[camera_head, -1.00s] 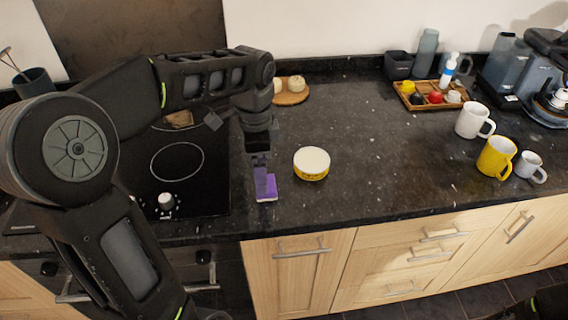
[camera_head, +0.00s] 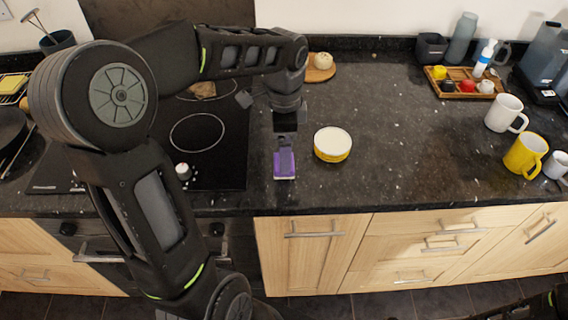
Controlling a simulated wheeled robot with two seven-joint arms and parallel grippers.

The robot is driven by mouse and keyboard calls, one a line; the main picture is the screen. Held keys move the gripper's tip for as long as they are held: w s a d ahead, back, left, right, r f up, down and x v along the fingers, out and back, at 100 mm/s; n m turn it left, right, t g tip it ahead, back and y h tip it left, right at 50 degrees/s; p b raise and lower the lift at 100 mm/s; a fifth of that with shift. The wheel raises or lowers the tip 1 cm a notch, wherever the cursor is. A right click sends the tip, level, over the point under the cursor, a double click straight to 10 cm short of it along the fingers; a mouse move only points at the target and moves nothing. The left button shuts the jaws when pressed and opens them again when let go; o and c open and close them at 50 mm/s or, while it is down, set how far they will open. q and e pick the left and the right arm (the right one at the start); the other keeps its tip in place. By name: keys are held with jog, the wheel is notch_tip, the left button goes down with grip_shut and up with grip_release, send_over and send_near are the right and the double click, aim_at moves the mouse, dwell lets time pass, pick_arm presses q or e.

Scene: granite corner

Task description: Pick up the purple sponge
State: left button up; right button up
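The purple sponge (camera_head: 285,172) is a small block with a pale lower edge. It is on the dark granite counter, near the front edge, between the black hob and the round tin. My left gripper (camera_head: 284,150) points down at the sponge, its dark fingers overlapping the sponge's upper part in the picture. The fingers look close together, but I cannot tell whether they are shut on it. My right gripper is not in view.
A round yellow tin with a white lid (camera_head: 333,143) stands close to the right of the sponge. The black hob (camera_head: 215,165) lies to the left. A wooden tray (camera_head: 443,92), a white mug (camera_head: 503,112) and a yellow mug (camera_head: 525,153) stand further right. The middle counter is clear.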

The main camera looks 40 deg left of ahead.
aim_at(277, 175)
pick_arm(q)
jog(key=shift+f+p, duration=0.65)
jog(key=shift+f, duration=2)
jog(key=shift+c, duration=0.3)
jog(key=c, duration=1.4)
